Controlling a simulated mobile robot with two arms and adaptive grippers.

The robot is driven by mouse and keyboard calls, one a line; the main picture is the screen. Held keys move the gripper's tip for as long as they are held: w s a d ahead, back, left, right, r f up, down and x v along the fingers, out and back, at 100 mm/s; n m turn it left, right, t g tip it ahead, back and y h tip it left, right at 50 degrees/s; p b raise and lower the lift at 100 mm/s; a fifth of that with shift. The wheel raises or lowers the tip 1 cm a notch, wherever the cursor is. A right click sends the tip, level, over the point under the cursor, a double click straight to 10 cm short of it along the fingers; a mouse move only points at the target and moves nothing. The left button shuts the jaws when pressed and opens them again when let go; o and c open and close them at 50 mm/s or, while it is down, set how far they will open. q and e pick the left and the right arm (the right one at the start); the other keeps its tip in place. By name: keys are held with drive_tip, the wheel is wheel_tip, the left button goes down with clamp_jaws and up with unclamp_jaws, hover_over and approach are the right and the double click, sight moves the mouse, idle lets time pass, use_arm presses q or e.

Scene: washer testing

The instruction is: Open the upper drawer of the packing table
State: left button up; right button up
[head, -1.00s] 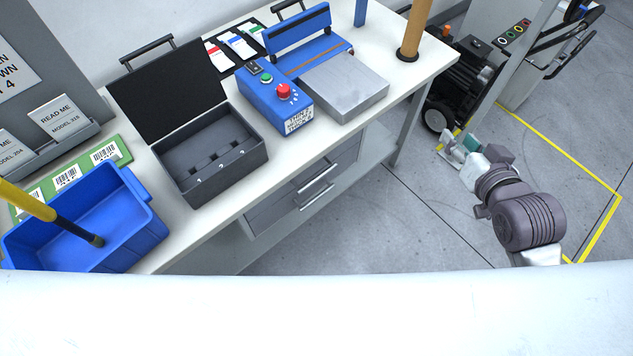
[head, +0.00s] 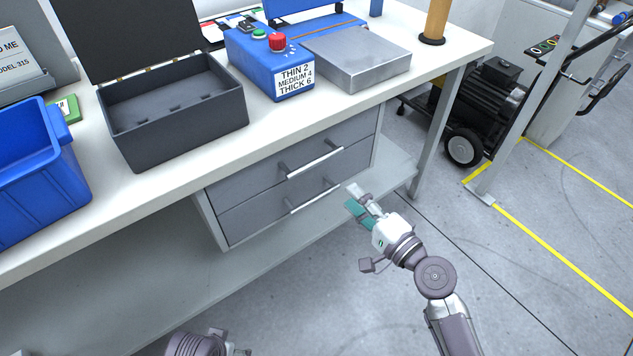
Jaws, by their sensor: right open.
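The packing table (head: 150,205) stands in front of me with two grey drawers under its top. The upper drawer (head: 245,178) is shut, with a horizontal bar handle (head: 315,164). The lower drawer (head: 250,217) is also shut and has its own bar handle (head: 315,197). My right gripper (head: 354,198) is open and empty. In the picture it is just right of the lower handle and below the upper one, apart from both. Part of my left arm shows at the bottom edge; its gripper's fingers cannot be made out.
On the tabletop are a blue bin (head: 35,180), an open dark case (head: 175,115), a blue control box (head: 268,68) and a metal plate (head: 357,58). A table leg (head: 440,130) and lower shelf (head: 130,295) are near.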

sight(316, 160)
drive_tip(key=shift+x, duration=6.95)
use_arm(q)
drive_tip(key=shift+r, duration=0.4)
use_arm(e)
drive_tip(key=shift+f, duration=0.1)
drive_tip(key=shift+c, duration=0.3)
clamp_jaws()
